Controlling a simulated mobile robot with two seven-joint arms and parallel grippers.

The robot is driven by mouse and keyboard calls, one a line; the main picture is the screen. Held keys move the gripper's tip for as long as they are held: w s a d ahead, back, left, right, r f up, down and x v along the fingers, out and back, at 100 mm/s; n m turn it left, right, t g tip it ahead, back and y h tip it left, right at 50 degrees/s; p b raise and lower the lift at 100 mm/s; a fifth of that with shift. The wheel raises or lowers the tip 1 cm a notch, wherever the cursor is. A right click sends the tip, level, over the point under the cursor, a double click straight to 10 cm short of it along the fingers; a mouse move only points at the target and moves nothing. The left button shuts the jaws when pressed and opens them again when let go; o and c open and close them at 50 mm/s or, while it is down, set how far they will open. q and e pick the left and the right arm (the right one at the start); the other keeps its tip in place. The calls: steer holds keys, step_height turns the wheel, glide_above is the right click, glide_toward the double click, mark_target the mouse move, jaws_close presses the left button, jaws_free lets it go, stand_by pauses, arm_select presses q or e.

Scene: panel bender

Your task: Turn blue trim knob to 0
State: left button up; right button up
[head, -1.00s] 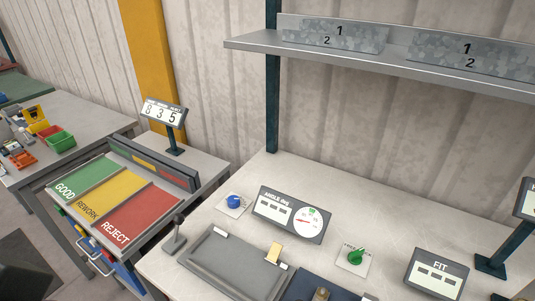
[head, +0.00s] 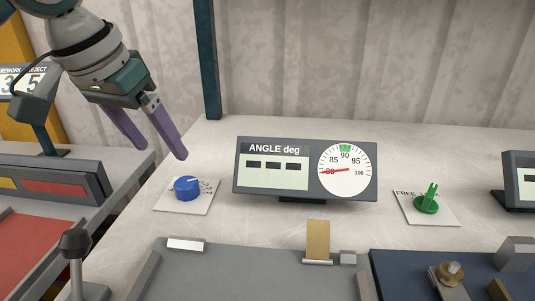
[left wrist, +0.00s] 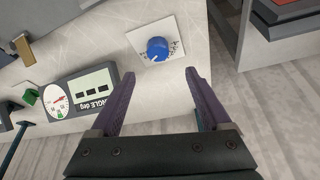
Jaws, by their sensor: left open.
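The blue trim knob (head: 187,188) sits on a white plate (head: 170,204) with small dial marks, on the bench left of the angle display. My left gripper (head: 160,152) is open and empty, above and just left of the knob, with its purple fingers pointing down. In the left wrist view the knob (left wrist: 157,49) lies beyond the fingertips, roughly between their lines, and the fingers (left wrist: 150,80) do not touch it. The marks beside the knob are too small to read. The angle display (head: 305,168) has dashes and a red needle near 80. My right gripper is not in view.
A green knob (head: 427,201) on a white plate stands right of the display. A grey tray (head: 245,275) and a black-knobbed lever (head: 75,245) are in front. A red and yellow sorting table (head: 40,188) is at left. A teal post (head: 207,60) rises behind.

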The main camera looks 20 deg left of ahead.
mark_target(186, 182)
arm_select(q)
steer(key=x, duration=0.2)
steer(key=b+x, duration=0.1)
steer(key=x, duration=0.5)
steer(key=shift+d+f+b, duration=0.25)
steer(key=shift+b, duration=0.05)
steer(key=shift+w+f, duration=0.25)
steer(key=shift+f, duration=0.3)
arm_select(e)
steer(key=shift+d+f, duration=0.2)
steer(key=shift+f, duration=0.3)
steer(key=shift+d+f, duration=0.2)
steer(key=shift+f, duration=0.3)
arm_select(q)
steer(key=shift+c, duration=1.2)
jaws_close()
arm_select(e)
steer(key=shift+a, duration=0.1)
